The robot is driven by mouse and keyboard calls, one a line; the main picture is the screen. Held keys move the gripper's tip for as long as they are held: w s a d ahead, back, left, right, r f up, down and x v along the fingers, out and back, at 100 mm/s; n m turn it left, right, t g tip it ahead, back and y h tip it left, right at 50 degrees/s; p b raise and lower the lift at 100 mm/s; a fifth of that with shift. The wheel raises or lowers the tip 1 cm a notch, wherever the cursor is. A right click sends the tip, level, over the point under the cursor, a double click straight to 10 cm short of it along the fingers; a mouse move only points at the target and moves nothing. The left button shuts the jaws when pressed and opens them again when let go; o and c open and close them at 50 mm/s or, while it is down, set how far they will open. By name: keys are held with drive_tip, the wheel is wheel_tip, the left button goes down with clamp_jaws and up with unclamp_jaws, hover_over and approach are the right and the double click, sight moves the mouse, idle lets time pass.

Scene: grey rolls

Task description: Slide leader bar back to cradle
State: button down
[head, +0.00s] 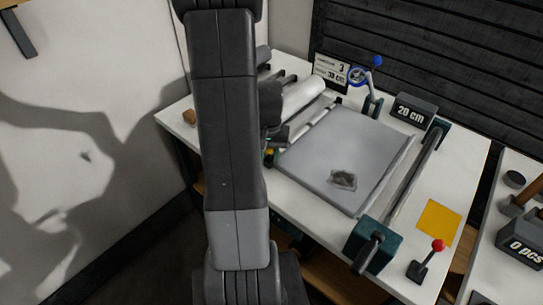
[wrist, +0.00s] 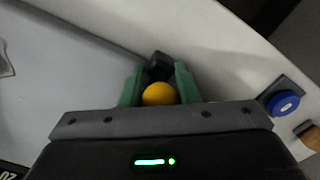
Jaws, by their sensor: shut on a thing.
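My gripper (wrist: 160,82) has its two green fingers closed on a yellow ball knob (wrist: 158,94), with a dark block just beyond it. In the head view my gripper (head: 270,153) is at the left edge of the grey plate (head: 320,150), mostly hidden behind my arm. A slim pale bar (head: 312,118), apparently the leader bar, lies along the plate's far-left edge, between the plate and a white roll (head: 303,92). Its near end is by my gripper; whether the knob belongs to it cannot be told. The cradle cannot be made out clearly.
A dark patch (head: 343,179) lies on the plate. A rail (head: 418,170) with a teal block (head: 376,245) runs along its right side. A red-knobbed lever (head: 437,247), yellow square (head: 439,221) and "20 cm" sign (head: 412,111) stand nearby. A blue knob (wrist: 285,103) is right of my gripper.

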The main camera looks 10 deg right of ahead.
drive_tip(key=w+a, duration=0.2)
drive_tip(key=shift+w, duration=0.4)
drive_tip(key=c, duration=1.4)
unclamp_jaws()
drive_tip(key=shift+r, duration=0.1)
drive_tip(key=shift+o, duration=1.3)
drive_tip(key=shift+w+a, duration=0.1)
drive_tip(key=shift+a, duration=0.05)
drive_tip(key=shift+r, duration=0.1)
wheel_tip(320, 180, up, 14)
drive_tip(key=shift+f, duration=0.25)
drive_tip(key=f, duration=0.9)
drive_tip(key=s+d+f, duration=0.1)
drive_tip(key=f, duration=0.4)
drive_tip(key=shift+s+d, duration=0.15)
drive_tip(key=shift+s, duration=0.15)
